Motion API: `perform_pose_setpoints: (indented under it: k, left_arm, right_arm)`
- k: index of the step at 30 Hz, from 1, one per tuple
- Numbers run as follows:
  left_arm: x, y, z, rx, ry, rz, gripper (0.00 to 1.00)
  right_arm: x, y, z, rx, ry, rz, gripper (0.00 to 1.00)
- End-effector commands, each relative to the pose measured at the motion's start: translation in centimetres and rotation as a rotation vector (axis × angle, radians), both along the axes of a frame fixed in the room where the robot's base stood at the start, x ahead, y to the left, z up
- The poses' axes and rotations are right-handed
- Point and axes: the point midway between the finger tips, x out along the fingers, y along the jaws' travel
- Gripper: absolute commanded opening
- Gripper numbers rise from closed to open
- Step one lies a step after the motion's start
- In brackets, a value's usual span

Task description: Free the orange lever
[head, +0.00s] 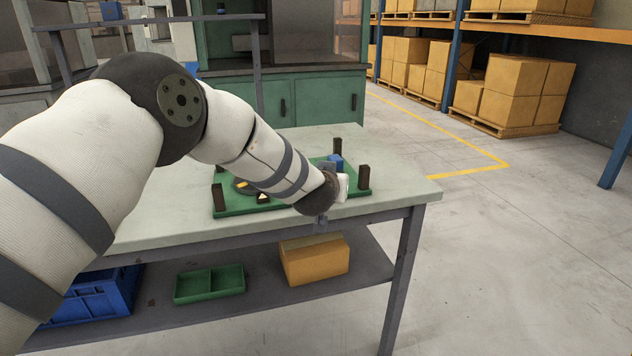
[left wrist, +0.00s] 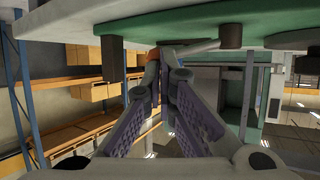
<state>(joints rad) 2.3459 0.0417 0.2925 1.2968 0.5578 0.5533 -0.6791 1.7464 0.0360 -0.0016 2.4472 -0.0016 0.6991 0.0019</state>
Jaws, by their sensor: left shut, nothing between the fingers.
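In the head view the arm hides part of the board, and I cannot make out the lever. My right gripper is not in view.
Dark posts (head: 363,178) and a blue part (head: 336,162) stand on the board. The grey table (head: 150,222) is bare to the left and right. Its lower shelf holds a cardboard box (head: 314,264), a green tray (head: 208,285) and a blue crate (head: 98,298).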

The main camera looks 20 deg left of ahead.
Motion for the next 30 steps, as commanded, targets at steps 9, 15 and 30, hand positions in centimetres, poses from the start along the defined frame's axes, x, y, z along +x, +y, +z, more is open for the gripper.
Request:
perform_pose_setpoints:
  k: [9, 15, 30]
  left_arm:
    - [0.9, 0.0, -0.5, 0.001, 0.007, -0.004, 0.0]
    - [1.3, 0.0, -0.5, 0.0, 0.008, -0.004, 0.0]
    - [1.6, 0.0, -0.3, -0.001, 0.006, -0.004, 0.0]
  right_arm:
    - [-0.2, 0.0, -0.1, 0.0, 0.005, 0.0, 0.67]
    - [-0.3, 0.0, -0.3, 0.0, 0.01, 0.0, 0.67]
    - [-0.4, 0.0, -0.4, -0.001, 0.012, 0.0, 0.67]
